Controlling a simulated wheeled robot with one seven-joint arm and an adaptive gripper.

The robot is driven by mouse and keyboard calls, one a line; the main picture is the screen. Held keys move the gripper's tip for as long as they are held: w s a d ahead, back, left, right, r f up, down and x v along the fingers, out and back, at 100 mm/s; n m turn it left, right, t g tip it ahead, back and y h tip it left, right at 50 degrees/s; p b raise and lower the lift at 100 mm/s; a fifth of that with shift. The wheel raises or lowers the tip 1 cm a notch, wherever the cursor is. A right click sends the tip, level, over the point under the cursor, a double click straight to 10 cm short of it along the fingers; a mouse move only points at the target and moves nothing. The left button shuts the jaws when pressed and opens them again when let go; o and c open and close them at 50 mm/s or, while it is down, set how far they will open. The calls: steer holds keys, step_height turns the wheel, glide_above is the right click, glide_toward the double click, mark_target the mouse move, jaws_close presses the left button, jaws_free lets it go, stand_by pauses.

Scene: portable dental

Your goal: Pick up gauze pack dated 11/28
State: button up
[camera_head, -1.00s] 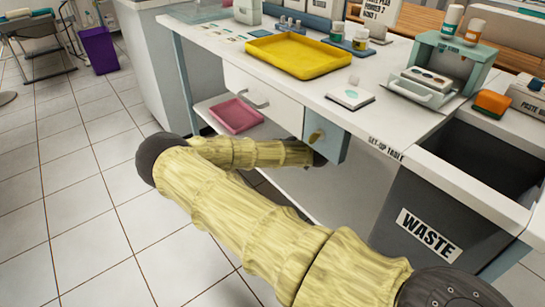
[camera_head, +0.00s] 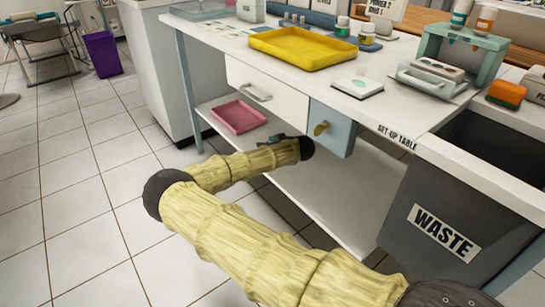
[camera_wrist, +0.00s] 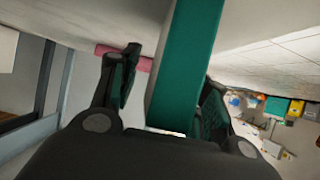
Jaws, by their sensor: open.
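No gauze pack with a readable 11/28 date shows. Several small flat teal and white pieces (camera_head: 232,28) lie at the back left of the set-up table (camera_head: 395,107); their print is too small to read. My gripper (camera_head: 274,140) is partly seen beyond the dark wrist joint, below the drawer level and in front of the lower shelf. In the wrist view its two fingers (camera_wrist: 165,90) are spread apart. A broad teal bar (camera_wrist: 187,60) shows between them; I cannot tell how close it is. I see no pack between the fingers.
A yellow tray (camera_head: 302,48) and a white pad (camera_head: 357,88) are on the table top. A pink tray (camera_head: 238,116) sits on the lower shelf. A grey waste bin (camera_head: 410,200) stands at right.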

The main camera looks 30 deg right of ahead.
steer(key=shift+w, duration=0.2)
steer(key=c, duration=1)
steer(key=shift+o, duration=0.2)
